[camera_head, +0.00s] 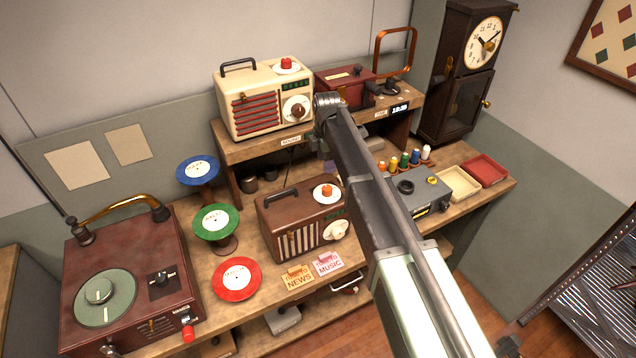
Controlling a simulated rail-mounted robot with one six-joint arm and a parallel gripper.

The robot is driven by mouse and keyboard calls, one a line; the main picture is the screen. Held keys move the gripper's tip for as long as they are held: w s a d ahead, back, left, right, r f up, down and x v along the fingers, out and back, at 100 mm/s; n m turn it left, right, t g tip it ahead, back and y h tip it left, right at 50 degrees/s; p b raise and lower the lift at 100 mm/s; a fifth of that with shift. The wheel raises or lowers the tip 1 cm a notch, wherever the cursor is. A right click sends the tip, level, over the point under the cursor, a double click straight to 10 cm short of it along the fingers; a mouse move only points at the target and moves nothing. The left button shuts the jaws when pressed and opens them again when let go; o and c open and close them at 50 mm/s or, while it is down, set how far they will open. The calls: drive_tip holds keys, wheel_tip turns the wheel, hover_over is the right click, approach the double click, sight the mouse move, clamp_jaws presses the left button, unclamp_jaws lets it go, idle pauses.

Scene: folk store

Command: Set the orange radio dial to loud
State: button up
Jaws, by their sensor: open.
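No radio is plainly orange. A brown radio (290,222) stands on the bench, with a cream dial (335,230) on its front right and an orange-red button (327,190) on a white disc on top. A cream radio (262,97) with a red grille stands on the raised shelf. Its white dial has a brown knob (298,110), and a red button is on top. My gripper (324,150) is mostly hidden by my arm. It is in front of the shelf, above and behind the brown radio's right end, apart from the dial. It appears empty.
A red record player (125,278) stands at the left. Blue, green and red record discs (236,279) stand between it and the radios. NEWS (298,279) and MUSIC (327,263) cards lie in front. A grey device (415,192), thread spools and trays (484,170) are at the right.

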sight(327, 187)
drive_tip(key=f+b, duration=1.1)
drive_tip(key=shift+s+d, duration=0.15)
drive_tip(key=shift+s, duration=0.1)
drive_tip(key=shift+r, duration=0.1)
drive_tip(key=c, duration=0.9)
